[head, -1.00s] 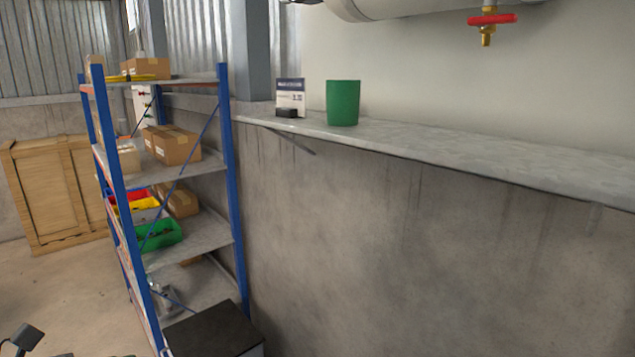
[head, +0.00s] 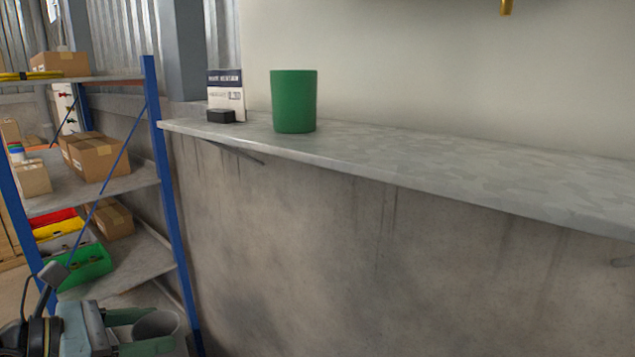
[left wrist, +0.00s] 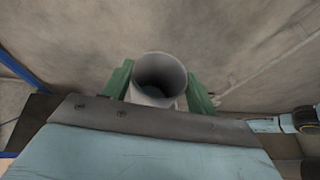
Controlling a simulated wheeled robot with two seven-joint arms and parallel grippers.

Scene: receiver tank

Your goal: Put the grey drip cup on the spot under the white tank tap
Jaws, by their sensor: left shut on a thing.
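The grey drip cup (head: 155,324) is at the lower left of the head view, with its open top facing up. My left gripper (head: 150,332) is shut on it, with green fingers on either side. In the left wrist view the cup (left wrist: 158,76) stands between the two fingers (left wrist: 160,92), and I see into its empty-looking inside. The spot under the tap is not marked visibly. My right gripper is not in view.
A grey ledge (head: 420,170) runs along the concrete wall, above the held cup. A green cup (head: 294,101) and a small sign card (head: 226,94) stand on its left part; its right part is clear. A blue-post shelf (head: 165,190) with boxes and bins stands at left.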

